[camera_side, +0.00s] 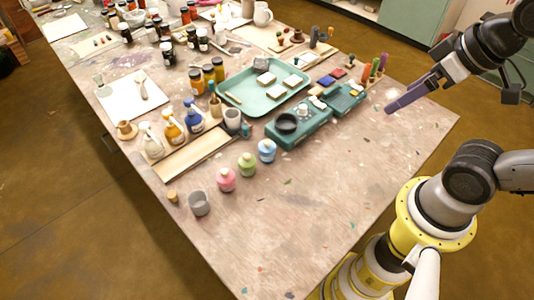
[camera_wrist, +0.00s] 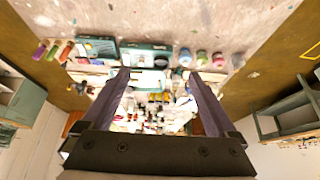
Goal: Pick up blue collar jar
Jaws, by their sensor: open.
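The blue collar jar (camera_side: 267,151) stands upright on the table at the end of a row of three small jars, beside the teal scale. The green jar (camera_side: 247,164) and the pink jar (camera_side: 226,180) stand to its lower left. In the wrist view the blue jar (camera_wrist: 185,57) is small, near the top, just left of the green jar (camera_wrist: 201,58) and the pink jar (camera_wrist: 218,60). My gripper (camera_side: 397,101) is open and empty, raised at the right side of the table, well apart from the jars. Its two purple fingers (camera_wrist: 158,75) are spread in the wrist view.
The teal scale (camera_side: 300,126) with a dark round dish and the teal tray (camera_side: 245,92) lie behind the jars. A grey cup (camera_side: 199,203) and a cork (camera_side: 172,197) stand at the front left. Pump bottles (camera_side: 172,128) stand further left. The right front tabletop (camera_side: 350,190) is clear.

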